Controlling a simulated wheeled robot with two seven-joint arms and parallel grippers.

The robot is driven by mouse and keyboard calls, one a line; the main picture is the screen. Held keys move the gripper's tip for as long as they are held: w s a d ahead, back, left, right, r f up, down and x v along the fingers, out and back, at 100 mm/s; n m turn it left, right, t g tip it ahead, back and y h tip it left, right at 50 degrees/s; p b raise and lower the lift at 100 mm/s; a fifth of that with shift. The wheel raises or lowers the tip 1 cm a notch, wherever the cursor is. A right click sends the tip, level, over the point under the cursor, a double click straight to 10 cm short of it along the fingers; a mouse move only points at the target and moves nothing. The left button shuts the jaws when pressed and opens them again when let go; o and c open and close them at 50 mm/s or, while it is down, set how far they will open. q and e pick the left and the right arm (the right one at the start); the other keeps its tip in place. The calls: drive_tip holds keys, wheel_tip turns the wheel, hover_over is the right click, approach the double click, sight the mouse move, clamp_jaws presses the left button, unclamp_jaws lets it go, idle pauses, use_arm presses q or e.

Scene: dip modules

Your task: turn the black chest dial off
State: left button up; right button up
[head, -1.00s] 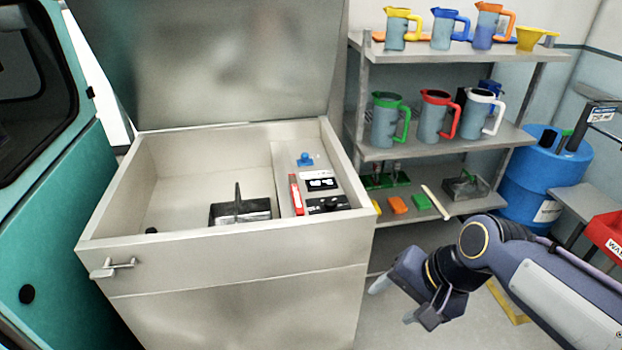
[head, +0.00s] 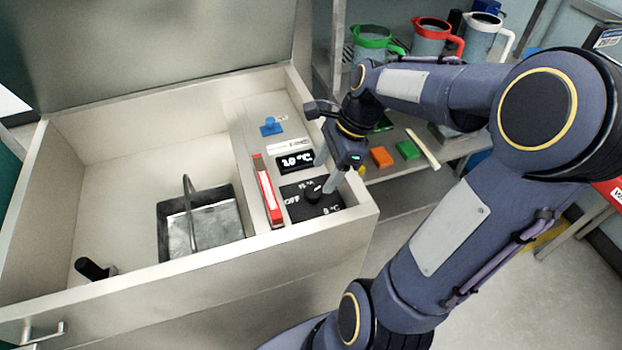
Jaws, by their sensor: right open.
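The black chest dial (head: 312,193) is a round knob on a black plate (head: 325,209) with white markings, including "OFF" and "8 °C". It sits on the panel at the right side of the open chest (head: 130,103). A small black display (head: 294,161) with white characters lies just behind it. My right gripper (head: 328,176) is open, with its pale fingers pointing down at the panel. One fingertip is close to the dial; I cannot tell if it touches. The exact dial pointer direction is too small to read. My left gripper is not in view.
A blue knob (head: 270,126) and a red-and-white strip (head: 267,192) share the panel. A metal box with a tall handle (head: 204,226) and a black cylinder (head: 91,268) lie in the chest. The raised lid (head: 150,45) stands behind. Shelves with jugs (head: 431,38) stand at right.

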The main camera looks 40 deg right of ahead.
sight(314, 191)
drive_tip(key=x, duration=0.5)
drive_tip(key=shift+a+f, duration=0.15)
drive_tip(key=shift+f, duration=0.2)
drive_tip(key=c, duration=1)
